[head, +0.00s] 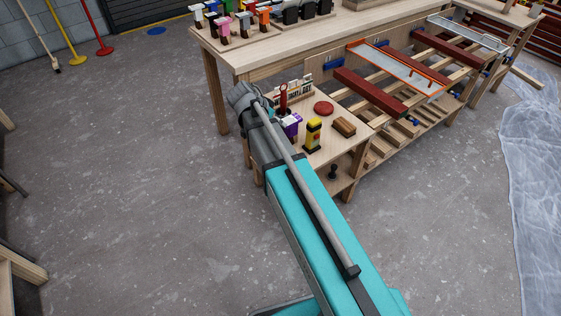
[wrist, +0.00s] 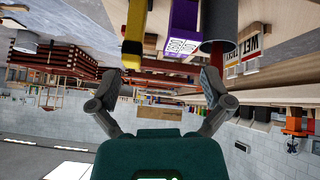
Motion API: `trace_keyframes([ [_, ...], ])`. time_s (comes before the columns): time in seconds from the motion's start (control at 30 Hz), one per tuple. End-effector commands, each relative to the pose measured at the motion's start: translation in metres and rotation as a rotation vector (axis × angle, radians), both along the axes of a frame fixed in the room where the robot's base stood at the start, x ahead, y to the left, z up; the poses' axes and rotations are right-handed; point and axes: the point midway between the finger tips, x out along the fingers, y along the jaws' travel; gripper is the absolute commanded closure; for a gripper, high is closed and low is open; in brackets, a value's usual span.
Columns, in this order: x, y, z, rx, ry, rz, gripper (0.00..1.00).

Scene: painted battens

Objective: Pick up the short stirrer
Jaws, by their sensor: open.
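I cannot make out a short stirrer for certain in either view. My gripper (wrist: 161,84) is open and empty in the upside-down wrist view, its two fingers spread wide. Beyond the fingers are a yellow item with a dark end (wrist: 134,32), a purple box with a printed code (wrist: 184,30) and a dark round-ended item with red on it (wrist: 218,46). In the head view, a red upright item (head: 283,97), the purple box (head: 291,126) and the yellow-and-black item (head: 313,135) stand beside my arm, which partly covers the group. The gripper's fingers are not clear there.
A low wooden bench also bears a red disc (head: 323,108), a brown block (head: 344,126) and a lettered card (head: 297,86). Red battens (head: 370,93) and an orange-edged tray (head: 395,67) lie to the right. Open concrete floor (head: 130,180) lies left.

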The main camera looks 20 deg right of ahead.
Motion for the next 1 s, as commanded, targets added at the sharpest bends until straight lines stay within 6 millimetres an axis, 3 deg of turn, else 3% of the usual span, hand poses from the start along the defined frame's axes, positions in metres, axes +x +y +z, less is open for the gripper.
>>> trace_keyframes([
  [0.03, -0.016, -0.002, -0.004, 0.023, 0.045, 0.038, 0.01],
  [0.6, -0.149, 0.018, -0.037, 0.373, 0.467, 0.733, 0.01],
  [0.8, -0.175, 0.028, -0.039, 0.446, 0.503, 0.928, 0.01],
  [1.0, -0.182, 0.031, -0.039, 0.467, 0.510, 0.992, 0.01],
])
